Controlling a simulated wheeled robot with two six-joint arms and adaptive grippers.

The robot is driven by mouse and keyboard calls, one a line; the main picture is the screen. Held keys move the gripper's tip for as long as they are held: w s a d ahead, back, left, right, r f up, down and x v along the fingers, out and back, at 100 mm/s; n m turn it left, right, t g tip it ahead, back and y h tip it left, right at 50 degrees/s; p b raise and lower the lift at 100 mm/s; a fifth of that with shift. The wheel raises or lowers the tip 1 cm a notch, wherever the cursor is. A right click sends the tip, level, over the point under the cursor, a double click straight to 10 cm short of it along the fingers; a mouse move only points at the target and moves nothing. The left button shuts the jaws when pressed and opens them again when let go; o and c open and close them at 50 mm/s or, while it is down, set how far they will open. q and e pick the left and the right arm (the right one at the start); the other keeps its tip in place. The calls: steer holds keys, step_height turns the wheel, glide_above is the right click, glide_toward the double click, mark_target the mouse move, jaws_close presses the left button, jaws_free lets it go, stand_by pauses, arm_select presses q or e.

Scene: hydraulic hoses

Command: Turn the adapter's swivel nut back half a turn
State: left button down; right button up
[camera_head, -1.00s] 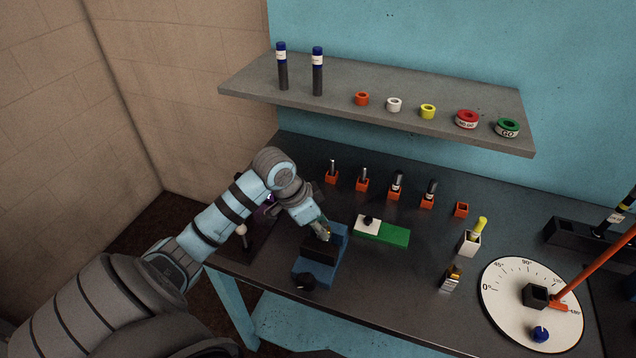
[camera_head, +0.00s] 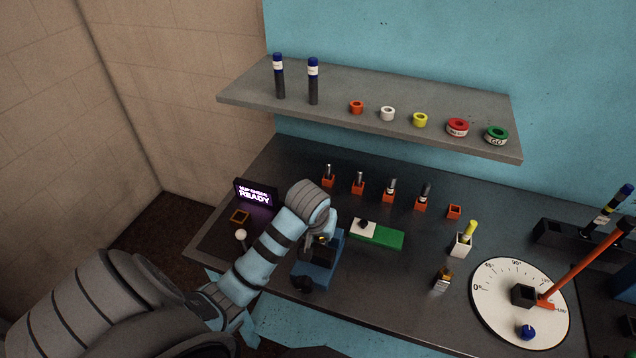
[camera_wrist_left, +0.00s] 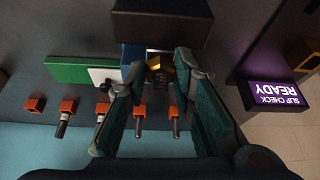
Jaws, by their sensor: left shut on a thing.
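The adapter with its brass-coloured nut (camera_wrist_left: 158,64) sits in the blue vise-like fixture on the bench, between my left fingertips in the left wrist view. In the head view a small gold part (camera_head: 322,240) shows at the top of the blue fixture (camera_head: 312,275). My left gripper (camera_wrist_left: 163,72) is shut on the nut, its two green-padded fingers one on each side. In the head view my wrist hides most of the fingers. I cannot make out the nut's turn angle. My right gripper is not in view.
A green and white block (camera_head: 378,234) lies close right of the fixture. A lit screen reading "SLIP CHECK READY" (camera_head: 256,195) stands left. Several orange holders (camera_head: 389,196) line the back, under a grey shelf (camera_head: 420,142). A white dial (camera_head: 500,315) is far right.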

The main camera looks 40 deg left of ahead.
arm_select(q)
steer(key=n, duration=0.2)
steer(key=n+g+y, duration=0.1)
steer(key=n, duration=0.1)
steer(key=shift+w+d+n, duration=0.2)
steer(key=shift+n, duration=0.2)
steer(key=shift+y, duration=0.3)
steer(key=c, duration=1.4)
jaws_free()
steer(key=shift+w, duration=0.1)
steer(key=shift+o, duration=0.2)
